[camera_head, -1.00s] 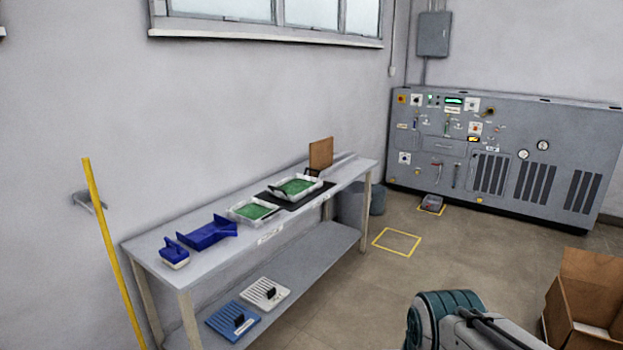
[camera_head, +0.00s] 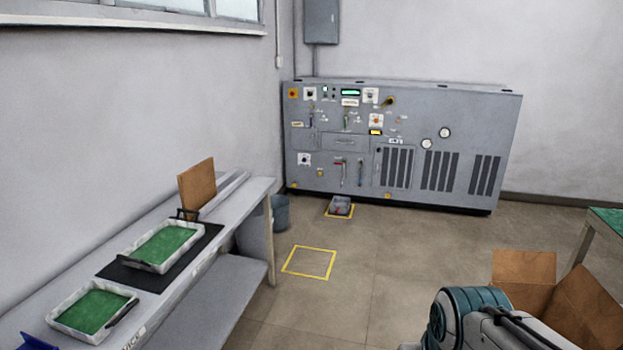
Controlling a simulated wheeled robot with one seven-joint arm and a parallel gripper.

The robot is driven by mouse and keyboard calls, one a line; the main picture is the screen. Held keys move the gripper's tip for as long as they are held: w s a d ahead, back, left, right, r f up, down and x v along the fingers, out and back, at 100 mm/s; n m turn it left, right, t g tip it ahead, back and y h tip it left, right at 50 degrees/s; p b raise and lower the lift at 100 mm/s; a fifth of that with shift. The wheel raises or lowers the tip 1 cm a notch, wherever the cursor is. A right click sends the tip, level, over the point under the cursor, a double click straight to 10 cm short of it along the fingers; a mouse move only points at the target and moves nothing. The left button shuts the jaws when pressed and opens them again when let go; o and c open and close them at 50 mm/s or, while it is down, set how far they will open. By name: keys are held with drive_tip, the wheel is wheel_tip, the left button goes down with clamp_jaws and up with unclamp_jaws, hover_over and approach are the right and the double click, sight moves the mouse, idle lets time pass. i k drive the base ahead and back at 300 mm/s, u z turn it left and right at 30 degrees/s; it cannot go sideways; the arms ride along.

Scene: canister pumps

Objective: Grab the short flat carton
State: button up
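No short flat carton can be clearly made out. An open brown cardboard box (camera_head: 524,267) with raised flaps is at the lower right, partly hidden by my arm and cut by the frame edge. Its depth is hidden. A brown upright board (camera_head: 197,190) stands at the far end of the bench at left; I cannot tell if it is a carton. My grey and teal arm shows at the bottom right, in front of the box. My gripper is out of view.
The grey bench (camera_head: 258,189) along the left wall holds green-filled white trays (camera_head: 165,245) on and beside a black mat. A grey control cabinet (camera_head: 400,150) stands at the back. A bucket (camera_head: 280,212) is beside the bench. A green-topped table (camera_head: 608,218) is at right. Mid-floor is clear.

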sight(197, 186)
drive_tip(key=z, duration=0.1)
drive_tip(key=i, duration=1.55)
drive_tip(key=u, duration=0.6)
drive_tip(key=i, duration=1.35)
drive_tip(key=u, duration=1.6)
drive_tip(key=i, duration=0.8)
drive_tip(key=u, duration=0.45)
